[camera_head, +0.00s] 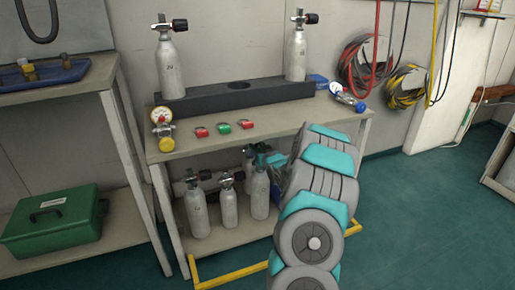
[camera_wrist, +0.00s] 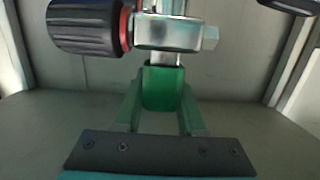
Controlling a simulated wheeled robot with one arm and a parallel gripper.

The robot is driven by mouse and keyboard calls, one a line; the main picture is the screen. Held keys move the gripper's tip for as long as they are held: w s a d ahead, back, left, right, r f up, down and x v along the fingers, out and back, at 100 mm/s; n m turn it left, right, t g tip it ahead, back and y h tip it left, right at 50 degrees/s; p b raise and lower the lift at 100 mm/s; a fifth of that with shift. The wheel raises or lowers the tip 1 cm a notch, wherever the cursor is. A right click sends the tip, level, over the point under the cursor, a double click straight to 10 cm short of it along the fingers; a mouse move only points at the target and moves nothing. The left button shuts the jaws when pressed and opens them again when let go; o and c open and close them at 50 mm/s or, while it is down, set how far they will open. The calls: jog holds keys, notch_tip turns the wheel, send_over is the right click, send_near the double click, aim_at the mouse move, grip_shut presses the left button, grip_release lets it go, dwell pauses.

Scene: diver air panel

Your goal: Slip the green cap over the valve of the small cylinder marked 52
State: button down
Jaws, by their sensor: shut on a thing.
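My gripper (camera_wrist: 163,98) is shut on a green cap (camera_wrist: 163,88), with one finger on each side of it. Just above the cap in the wrist view is a metal valve (camera_wrist: 168,35) with a black ribbed knob and a red ring. The valve's stem meets the cap's upper edge in the picture; I cannot tell whether they touch. In the head view my gripper is mostly hidden by my arm, at the lower shelf. Small grey cylinders (camera_head: 228,205) with black-knobbed valves stand there. Their numbers are not readable, so I cannot pick out 52.
Tall cylinders (camera_head: 171,68) stand in a dark rack (camera_head: 195,103). A yellow rail (camera_head: 228,271) edges the bench's base. A green case (camera_head: 55,222) sits left.

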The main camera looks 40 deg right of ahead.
jog(key=shift+f, duration=0.45)
dwell(0.4)
jog(key=shift+c, duration=2.1)
grip_release()
jog(key=v, duration=0.7)
jog(key=shift+s+b, duration=0.3)
jog(key=shift+s, duration=0.1)
jog(key=shift+s+a, duration=0.1)
jog(key=shift+a, duration=0.05)
